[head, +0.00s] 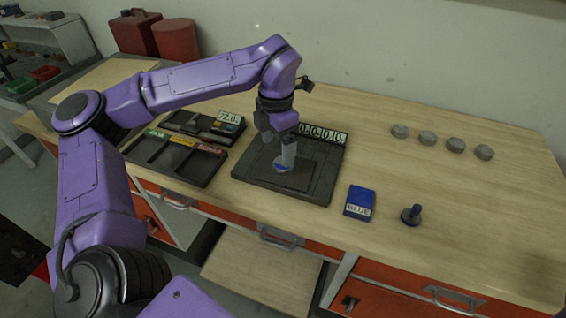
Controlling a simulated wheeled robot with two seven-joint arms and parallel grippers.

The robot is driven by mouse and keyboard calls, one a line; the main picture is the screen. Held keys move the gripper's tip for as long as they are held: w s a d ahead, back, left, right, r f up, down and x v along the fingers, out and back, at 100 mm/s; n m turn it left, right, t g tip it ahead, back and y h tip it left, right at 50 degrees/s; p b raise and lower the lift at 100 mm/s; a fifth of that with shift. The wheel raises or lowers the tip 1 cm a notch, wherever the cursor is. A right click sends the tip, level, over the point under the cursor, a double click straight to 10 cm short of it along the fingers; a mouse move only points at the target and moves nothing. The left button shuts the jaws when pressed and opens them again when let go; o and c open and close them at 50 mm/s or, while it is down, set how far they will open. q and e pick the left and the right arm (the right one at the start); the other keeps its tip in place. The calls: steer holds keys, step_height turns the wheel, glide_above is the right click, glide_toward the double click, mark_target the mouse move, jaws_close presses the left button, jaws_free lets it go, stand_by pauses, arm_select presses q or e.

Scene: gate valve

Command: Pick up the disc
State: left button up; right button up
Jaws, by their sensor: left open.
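My left gripper (285,160) points straight down over the black square plate (310,185). Its jaws are open. Several grey round discs (428,138) stand in a row on the right side of the bench, well apart from the gripper. My right gripper is not in view.
A black tray with labelled compartments (172,165) and a small display unit (228,125) lie left of the plate. A number display (323,133) stands at its back edge. A blue labelled block (360,200) and a dark knobbed piece (411,215) stand to the right. The bench's right side is mostly clear.

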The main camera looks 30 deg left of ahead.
mark_target(278, 168)
arm_select(q)
steer(key=f, duration=0.1)
steer(key=w+f+p, duration=0.1)
steer(key=f, duration=0.1)
steer(key=d+f, duration=0.1)
steer(key=f, duration=0.1)
steer(key=shift+w+f, duration=0.15)
steer(key=shift+f, duration=0.15)
steer(key=shift+s, duration=0.25)
steer(key=shift+w, duration=0.15)
steer(key=c, duration=1.5)
